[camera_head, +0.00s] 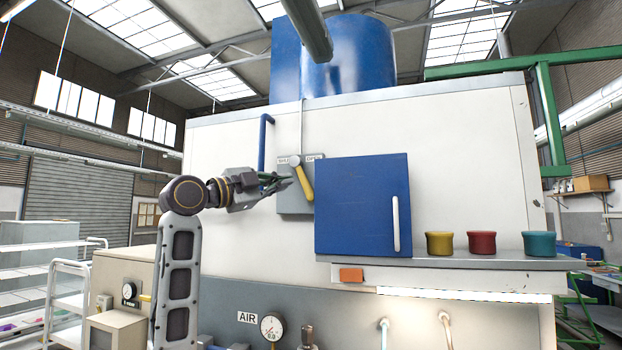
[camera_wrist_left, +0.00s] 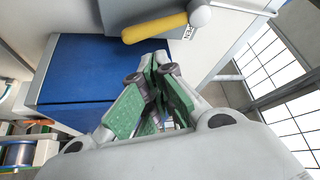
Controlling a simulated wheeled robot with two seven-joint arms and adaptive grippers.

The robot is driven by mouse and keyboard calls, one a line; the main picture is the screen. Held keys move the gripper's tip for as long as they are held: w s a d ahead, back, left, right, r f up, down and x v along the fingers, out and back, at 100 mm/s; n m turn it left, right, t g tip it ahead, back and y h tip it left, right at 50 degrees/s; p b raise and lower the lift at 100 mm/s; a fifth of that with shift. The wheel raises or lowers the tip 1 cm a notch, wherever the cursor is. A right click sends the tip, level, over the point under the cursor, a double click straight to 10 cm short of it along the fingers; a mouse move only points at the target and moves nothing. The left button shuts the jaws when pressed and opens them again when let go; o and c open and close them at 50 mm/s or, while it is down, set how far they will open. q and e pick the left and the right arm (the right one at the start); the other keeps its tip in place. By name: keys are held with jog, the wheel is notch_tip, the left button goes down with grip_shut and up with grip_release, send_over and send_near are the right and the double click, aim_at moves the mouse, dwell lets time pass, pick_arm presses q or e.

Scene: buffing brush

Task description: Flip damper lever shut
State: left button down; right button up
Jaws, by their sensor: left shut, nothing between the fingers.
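The damper lever (camera_head: 304,183) has a yellow grip and a pale round end. It slants from the pale end at upper left to the grip at lower right, on a grey plate (camera_head: 289,204) with a left label and an OPEN label at its top. My left gripper (camera_head: 287,180) is shut and empty, just left of the lever. In the left wrist view the yellow lever (camera_wrist_left: 155,27) lies beyond the closed green-padded fingertips (camera_wrist_left: 149,68), with a gap between them in the picture. I cannot tell whether they touch. My right gripper is not in view.
A blue door (camera_head: 358,205) with a white handle (camera_head: 396,223) stands right of the lever plate. Yellow (camera_head: 439,243), red (camera_head: 482,243) and teal (camera_head: 539,244) pots stand on the ledge (camera_head: 462,263). A blue pipe (camera_head: 264,143) runs up the wall above my left gripper.

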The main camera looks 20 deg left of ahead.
aim_at(303, 178)
pick_arm(q)
jog(key=shift+s+r, duration=0.1)
jog(key=shift+r, duration=0.1)
dwell(0.3)
jog(key=shift+p+x, duration=2.1)
jog(key=shift+x, duration=2.95)
jog(key=shift+s+a, duration=0.1)
jog(key=shift+s, duration=0.05)
